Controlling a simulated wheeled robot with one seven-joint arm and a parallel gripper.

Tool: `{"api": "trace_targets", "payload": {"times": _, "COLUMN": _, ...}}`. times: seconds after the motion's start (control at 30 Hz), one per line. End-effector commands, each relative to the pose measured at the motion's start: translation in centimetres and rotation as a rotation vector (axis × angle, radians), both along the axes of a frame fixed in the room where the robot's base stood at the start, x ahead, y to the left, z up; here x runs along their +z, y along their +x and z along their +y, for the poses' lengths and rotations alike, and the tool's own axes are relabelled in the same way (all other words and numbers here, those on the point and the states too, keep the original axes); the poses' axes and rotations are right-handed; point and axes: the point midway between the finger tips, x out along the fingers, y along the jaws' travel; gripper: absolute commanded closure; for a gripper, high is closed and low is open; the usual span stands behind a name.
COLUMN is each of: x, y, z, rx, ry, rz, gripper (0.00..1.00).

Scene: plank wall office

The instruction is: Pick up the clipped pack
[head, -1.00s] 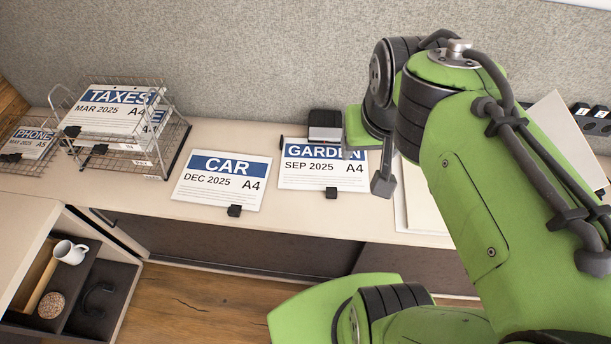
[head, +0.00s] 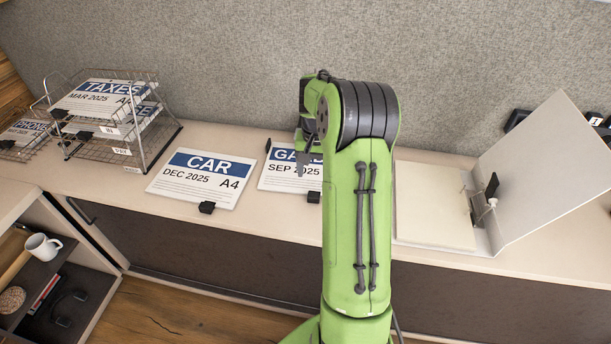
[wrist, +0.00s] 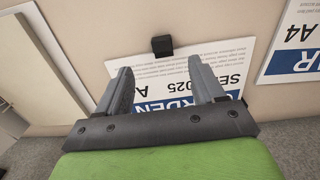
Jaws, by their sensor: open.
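The GARDEN SEP 2025 pack (head: 283,180) lies flat on the desk, its right part hidden by my arm. Its black clip (head: 313,197) is on the near edge. In the wrist view the pack (wrist: 222,58) lies below my gripper (wrist: 164,82), with its clip (wrist: 162,46) beyond the fingers. The fingers are apart with nothing held between them. In the head view my gripper (head: 305,160) is over the pack's far part. The CAR DEC 2025 pack (head: 199,177), also with a black clip (head: 207,207), lies to its left.
A wire tray stand (head: 160,142) with TAXES and another pack stands left; a PHONE pack (head: 24,131) lies beyond. An open binder (head: 540,170) stands at right. The grey partition (head: 230,60) rises behind. A mug (head: 42,246) sits on the lower left shelf.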

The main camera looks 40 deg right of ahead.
Motion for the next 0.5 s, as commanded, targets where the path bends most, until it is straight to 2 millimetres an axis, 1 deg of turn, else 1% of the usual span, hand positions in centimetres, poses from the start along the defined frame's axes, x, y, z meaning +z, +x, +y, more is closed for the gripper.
{"api": "trace_targets", "payload": {"times": 0.03, "x": -1.9, "y": -0.1, "z": 0.1, "rx": 0.0, "ry": 0.004, "rz": 0.003, "gripper": 0.32}}
{"api": "trace_targets", "payload": {"times": 0.1, "x": -3.4, "y": 0.0, "z": 0.1, "rx": 0.001, "ry": 0.003, "rz": 0.003, "gripper": 0.32}}
{"api": "trace_targets", "payload": {"times": 0.2, "x": -4.9, "y": 0.0, "z": 0.1, "rx": 0.002, "ry": 0.002, "rz": 0.001, "gripper": 0.32}}
{"api": "trace_targets", "payload": {"times": 0.37, "x": -6.2, "y": 0.1, "z": 0.1, "rx": 0.002, "ry": 0.001, "rz": 0.001, "gripper": 0.32}}
{"api": "trace_targets", "payload": {"times": 0.47, "x": -8.1, "y": 0.2, "z": 0.1, "rx": 0.002, "ry": 0.002, "rz": 0.001, "gripper": 0.32}}
{"api": "trace_targets", "payload": {"times": 0.5, "x": -9.0, "y": 0.3, "z": 0.1, "rx": 0.002, "ry": 0.003, "rz": 0.001, "gripper": 0.32}}
